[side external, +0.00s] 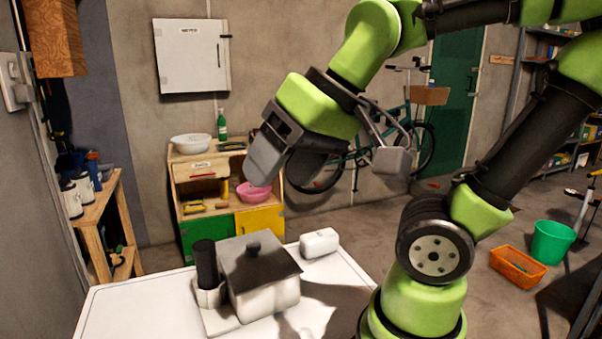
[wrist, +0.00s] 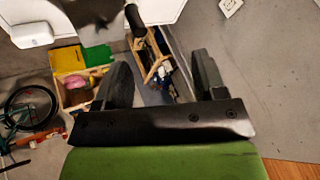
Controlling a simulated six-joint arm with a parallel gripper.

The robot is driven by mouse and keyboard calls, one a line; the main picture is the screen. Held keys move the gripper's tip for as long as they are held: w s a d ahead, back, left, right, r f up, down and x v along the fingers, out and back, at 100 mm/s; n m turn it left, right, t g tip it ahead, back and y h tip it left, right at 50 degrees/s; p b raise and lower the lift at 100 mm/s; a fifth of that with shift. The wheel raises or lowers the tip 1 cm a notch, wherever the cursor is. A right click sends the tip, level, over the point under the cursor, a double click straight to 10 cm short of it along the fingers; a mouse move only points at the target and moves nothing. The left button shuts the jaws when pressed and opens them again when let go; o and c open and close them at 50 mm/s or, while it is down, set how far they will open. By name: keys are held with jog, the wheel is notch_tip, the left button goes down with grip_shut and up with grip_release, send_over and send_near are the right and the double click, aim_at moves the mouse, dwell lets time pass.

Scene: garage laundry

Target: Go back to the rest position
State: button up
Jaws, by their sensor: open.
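My gripper (side external: 286,168) is raised in the air above and behind the white table (side external: 135,312) in the side view, pointing down and to the left. Its two dark grey fingers are apart, with nothing visible between them. In the wrist view my gripper (wrist: 162,78) also shows its two fingers spread and empty. On the table stands a white box-shaped thing with a dark peaked roof (side external: 255,265). A black cylinder (side external: 206,264) on a white base stands beside it on the left. A small white rounded block (side external: 319,243) lies to the right.
A wooden play kitchen (side external: 190,170) with a white basin (side external: 194,143) and a pink bowl (side external: 253,193) stands behind the table. A wooden workbench (side external: 98,205) is at the left. An orange crate (side external: 518,267) and a green bucket (side external: 552,243) are on the floor at the right.

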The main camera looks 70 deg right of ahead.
jog(key=shift+s+a+f+t, duration=0.15)
jog(key=shift+s, duration=0.45)
jog(key=shift+s+a+f+t, duration=0.15)
jog(key=shift+s, duration=0.4)
dwell(0.5)
